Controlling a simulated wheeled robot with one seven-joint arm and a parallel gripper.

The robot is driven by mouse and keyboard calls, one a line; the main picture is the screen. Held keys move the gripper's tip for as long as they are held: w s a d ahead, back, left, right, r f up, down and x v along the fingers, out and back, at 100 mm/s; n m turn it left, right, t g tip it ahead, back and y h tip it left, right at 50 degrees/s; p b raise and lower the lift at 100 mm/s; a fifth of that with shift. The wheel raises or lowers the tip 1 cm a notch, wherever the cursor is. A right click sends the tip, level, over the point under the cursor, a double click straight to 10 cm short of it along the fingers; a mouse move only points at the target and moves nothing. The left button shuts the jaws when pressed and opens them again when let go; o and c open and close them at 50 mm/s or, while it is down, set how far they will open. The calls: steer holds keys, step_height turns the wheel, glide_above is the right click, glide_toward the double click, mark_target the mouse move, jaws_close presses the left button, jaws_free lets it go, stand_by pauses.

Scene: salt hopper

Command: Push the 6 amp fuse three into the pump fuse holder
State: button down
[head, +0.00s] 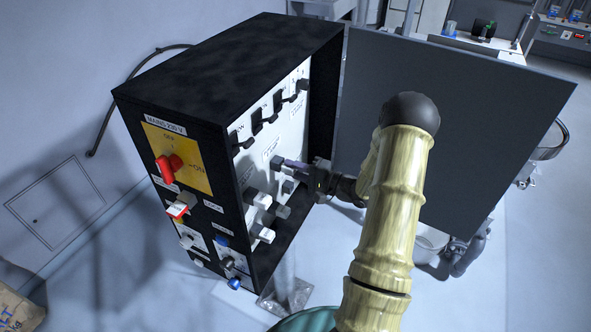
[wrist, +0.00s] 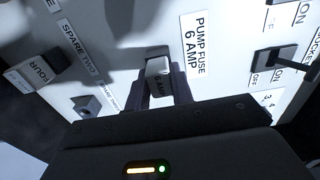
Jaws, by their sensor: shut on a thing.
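My gripper (wrist: 163,84) is shut on a pale fuse (wrist: 157,68) marked "6 AMP" in the wrist view. It reaches the white panel inside the open cabinet, beside the label "PUMP FUSE 6 AMP" (wrist: 195,42). In the head view my gripper (head: 296,164) points left at the pump fuse holder (head: 277,162), a grey block on the panel. The fuse is at the holder, its far end against or in it; how deep it sits I cannot tell. The fuse's number is not readable.
A fuse marked "FOUR" (wrist: 38,70) sticks out at the spare row, near a grey holder (wrist: 86,106). A black switch (wrist: 276,58) stands out on the right. In the head view the open cabinet door (head: 480,110) stands behind my arm; several pale fuses (head: 260,199) project below.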

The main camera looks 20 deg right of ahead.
steer(key=shift+w+a, duration=0.15)
steer(key=shift+w, duration=0.05)
steer(key=c, duration=0.7)
jaws_free()
steer(key=shift+o, duration=0.2)
steer(key=p+v, duration=0.1)
steer(key=v, duration=0.5)
stand_by(0.9)
steer(key=b+v, duration=0.5)
steer(key=v, duration=1.2)
steer(key=shift+s+d, duration=0.15)
steer(key=shift+d, duration=0.05)
